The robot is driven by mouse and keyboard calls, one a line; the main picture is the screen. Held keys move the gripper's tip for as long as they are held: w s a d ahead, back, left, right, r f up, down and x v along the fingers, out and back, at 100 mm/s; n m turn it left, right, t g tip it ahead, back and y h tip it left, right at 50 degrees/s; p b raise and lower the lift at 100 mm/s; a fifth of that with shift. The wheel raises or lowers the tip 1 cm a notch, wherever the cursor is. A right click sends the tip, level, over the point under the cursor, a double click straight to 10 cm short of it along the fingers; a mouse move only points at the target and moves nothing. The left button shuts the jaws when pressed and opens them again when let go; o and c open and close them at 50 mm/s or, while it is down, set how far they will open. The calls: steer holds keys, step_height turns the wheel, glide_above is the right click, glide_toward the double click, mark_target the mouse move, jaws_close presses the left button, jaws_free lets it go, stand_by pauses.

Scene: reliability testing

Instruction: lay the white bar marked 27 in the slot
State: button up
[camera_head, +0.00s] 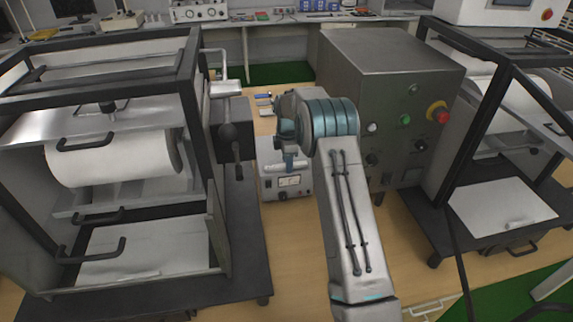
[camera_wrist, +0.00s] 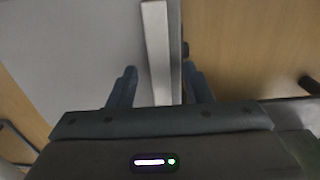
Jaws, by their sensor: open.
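My gripper (camera_head: 287,158) hangs over a small white-grey bench device in the middle of the head view, partly hidden by my wrist. In the wrist view my gripper (camera_wrist: 159,70) is open, with one blue-grey finger on each side of a long pale bar (camera_wrist: 156,40). The bar lies along the edge of a grey surface, between the fingers; I see no clear contact. No number can be read on it, so I cannot tell whether it is the one marked 27. I cannot make out the slot.
The bench device (camera_head: 286,187) stands on the wooden table (camera_head: 300,245). A black-framed machine with a white roll (camera_head: 115,160) is at left; a similar frame (camera_head: 500,100) is at right. A grey control box (camera_head: 390,70) with a red button stands close behind my arm. Bare table lies in front.

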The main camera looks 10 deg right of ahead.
steer(key=shift+f, duration=0.25)
jaws_close()
steer(key=shift+r, duration=0.15)
